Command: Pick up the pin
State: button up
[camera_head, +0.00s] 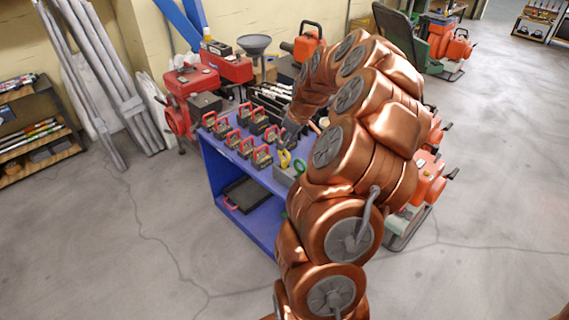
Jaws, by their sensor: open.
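My copper-coloured arm rises in front of the blue workbench (240,183) and bends down over its right part. My gripper (290,138) is a small dark shape at the arm's end, just above the bench top. It looks open, and I see nothing held in it. I cannot make out a pin for certain. A small yellow loop-shaped item (284,160) lies on the bench just below the gripper. My arm hides the right part of the bench.
Several black blocks with red handles (233,138) stand in rows left of the gripper. Dark racks (272,98), a grey funnel (254,45) and a red toolbox (228,67) stand behind. A dark tray (247,194) lies on the lower shelf.

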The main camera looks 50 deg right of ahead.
aim_at(284, 163)
jog(key=x, duration=0.3)
jog(key=b+x, duration=0.1)
jog(key=shift+a+f, duration=0.35)
jog(key=shift+a, duration=0.05)
jog(key=shift+w+f, duration=0.2)
jog(key=shift+f, duration=0.2)
grip_shut()
